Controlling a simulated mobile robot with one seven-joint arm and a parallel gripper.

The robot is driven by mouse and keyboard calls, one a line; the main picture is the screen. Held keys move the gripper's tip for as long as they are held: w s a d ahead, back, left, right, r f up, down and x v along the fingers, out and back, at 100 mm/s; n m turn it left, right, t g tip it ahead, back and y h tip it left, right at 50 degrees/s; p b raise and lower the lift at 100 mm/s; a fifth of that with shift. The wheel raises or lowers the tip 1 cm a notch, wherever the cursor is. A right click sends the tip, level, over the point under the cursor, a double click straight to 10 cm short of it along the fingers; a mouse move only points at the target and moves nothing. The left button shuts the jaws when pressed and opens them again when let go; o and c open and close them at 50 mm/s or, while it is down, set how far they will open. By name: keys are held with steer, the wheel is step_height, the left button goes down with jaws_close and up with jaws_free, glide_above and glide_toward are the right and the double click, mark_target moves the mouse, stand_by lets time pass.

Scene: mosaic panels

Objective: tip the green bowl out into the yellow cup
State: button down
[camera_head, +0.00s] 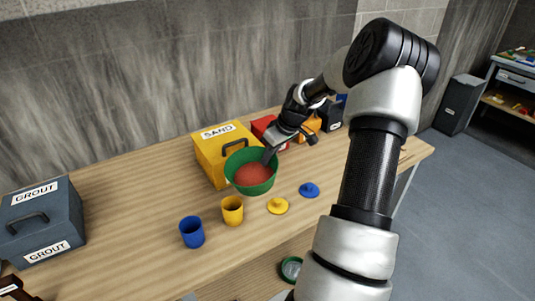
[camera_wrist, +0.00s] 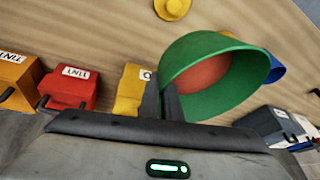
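The green bowl (camera_head: 257,190) holds a red filling (camera_head: 252,174) and appears to be held above the table, in front of the yellow box. My gripper (camera_head: 269,156) is shut on the bowl's far right rim in the head view. In the wrist view the bowl (camera_wrist: 205,45) has its rim between my two fingertips (camera_wrist: 161,100), and the filling is still inside. The yellow cup (camera_head: 232,212) stands upright on the table, just below and left of the bowl in the head view.
A blue cup (camera_head: 192,234) stands left of the yellow cup. A yellow lid (camera_head: 278,206) and a blue lid (camera_head: 309,190) lie to the right. The yellow SAND box (camera_head: 209,160), red box (camera_head: 264,127) and orange box (camera_head: 308,128) stand behind. A grout box (camera_head: 40,225) is far left.

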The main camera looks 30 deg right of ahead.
mark_target(257, 176)
steer(key=r+h+b, duration=0.1)
steer(key=r+h, duration=0.1)
steer(key=a+r+n+t+h+b, duration=0.1)
steer(key=r+h, duration=0.1)
steer(key=a+r+h+b, duration=0.1)
steer(key=r, duration=0.1)
steer(key=shift+s+a+r+t+h, duration=0.1)
steer(key=shift+s+a+t+h, duration=0.15)
steer(key=shift+t+h, duration=0.15)
steer(key=shift+w+b, duration=0.1)
steer(key=shift+b, duration=0.35)
steer(key=a+r+h+b, duration=0.1)
steer(key=b, duration=0.6)
steer(key=a+r+n+h+b, duration=0.1)
steer(key=b, duration=0.6)
steer(key=shift+s+a+t+h, duration=0.2)
steer(key=shift+s+t+h, duration=0.15)
steer(key=shift+t+h, duration=0.05)
steer(key=a+h+b, duration=0.1)
steer(key=b, duration=0.3)
steer(key=a+h+b, duration=0.1)
steer(key=b, duration=0.4)
steer(key=s+a+t+b, duration=0.1)
steer(key=b, duration=0.3)
steer(key=shift+a+r+n+h, duration=0.15)
steer(key=shift+a+n+h, duration=0.15)
steer(key=shift+n+h, duration=0.1)
